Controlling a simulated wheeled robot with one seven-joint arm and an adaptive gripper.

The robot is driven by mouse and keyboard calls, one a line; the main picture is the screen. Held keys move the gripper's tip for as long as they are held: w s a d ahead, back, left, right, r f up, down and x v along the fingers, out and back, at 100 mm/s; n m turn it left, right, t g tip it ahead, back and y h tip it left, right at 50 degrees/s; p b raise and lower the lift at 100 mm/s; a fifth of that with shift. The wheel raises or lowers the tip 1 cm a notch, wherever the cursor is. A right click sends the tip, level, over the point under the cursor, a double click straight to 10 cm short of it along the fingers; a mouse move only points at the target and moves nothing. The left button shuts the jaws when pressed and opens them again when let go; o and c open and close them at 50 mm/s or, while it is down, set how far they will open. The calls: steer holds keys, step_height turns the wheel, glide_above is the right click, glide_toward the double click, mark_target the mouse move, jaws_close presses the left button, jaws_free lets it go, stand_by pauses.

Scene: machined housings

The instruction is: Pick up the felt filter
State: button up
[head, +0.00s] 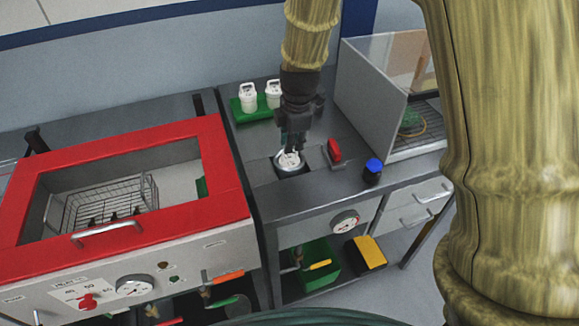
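My gripper (292,145) points down over the grey worktop, directly above a white round piece (289,161) in a round metal-rimmed seat (292,173). The fingertips overlap the top of this white piece in the picture. I cannot tell whether they touch it or how far apart they are. The white piece has a handle-like top. I cannot tell for sure which thing is the felt filter.
A green tray (241,114) with white handled canisters (248,97) stands behind left. A red block (334,150) and a blue-capped dark jar (373,171) stand to the right, near a clear-panelled enclosure (372,100). A red-framed basin (228,178) with a wire basket is at left.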

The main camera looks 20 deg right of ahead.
mark_target(291, 160)
steer(key=shift+w+a+f+p, duration=0.15)
steer(key=shift+f+p, duration=0.15)
steer(key=shift+f, duration=0.55)
steer(key=shift+w+f+p, duration=0.15)
steer(key=shift+f+p, duration=0.15)
steer(key=shift+f, duration=0.6)
steer(key=shift+w+a+f+p, duration=0.15)
steer(key=shift+f+p, duration=0.15)
steer(key=shift+f, duration=0.55)
steer(key=shift+d, duration=0.1)
steer(key=shift+c, duration=0.4)
jaws_close()
